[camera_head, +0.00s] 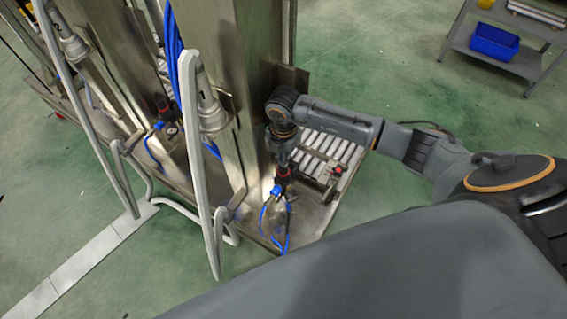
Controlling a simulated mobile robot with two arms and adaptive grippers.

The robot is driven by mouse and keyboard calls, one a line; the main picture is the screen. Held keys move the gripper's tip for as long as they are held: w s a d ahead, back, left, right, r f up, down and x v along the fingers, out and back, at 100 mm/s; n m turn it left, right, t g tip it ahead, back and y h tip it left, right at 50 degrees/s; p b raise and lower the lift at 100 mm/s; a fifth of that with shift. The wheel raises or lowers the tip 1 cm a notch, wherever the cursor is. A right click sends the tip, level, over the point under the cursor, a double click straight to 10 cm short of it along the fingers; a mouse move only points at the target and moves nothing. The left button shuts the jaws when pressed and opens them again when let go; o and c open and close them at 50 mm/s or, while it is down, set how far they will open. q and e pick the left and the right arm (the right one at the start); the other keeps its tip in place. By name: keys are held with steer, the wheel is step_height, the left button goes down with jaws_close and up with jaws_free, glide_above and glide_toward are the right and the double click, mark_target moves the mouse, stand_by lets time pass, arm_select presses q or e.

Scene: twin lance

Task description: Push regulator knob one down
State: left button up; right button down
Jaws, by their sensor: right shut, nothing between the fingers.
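Regulator knob one appears to be the small dark knob with a red band (283,173), low beside the steel column of the lance marked 1 (211,112). Blue fittings and hoses (277,191) sit just below it. My right arm comes in from the right and its wrist points down over the knob. My right gripper (283,158) is shut and empty, directly above the knob or touching it; I cannot tell which. The gripper partly hides the top of the knob. My left gripper is not in view.
A second regulator (166,106) with a gauge (171,131) stands at the lance marked 2 (70,40). Pale bent rails (196,165) stand in front. Rollers (330,147) lie behind my wrist. A shelf with a blue bin (494,42) stands at the upper right.

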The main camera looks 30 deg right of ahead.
step_height(320, 180, up, 6)
steer(key=p, duration=0.5)
steer(key=shift+p, duration=0.3)
steer(key=shift+f, duration=0.1)
stand_by(0.4)
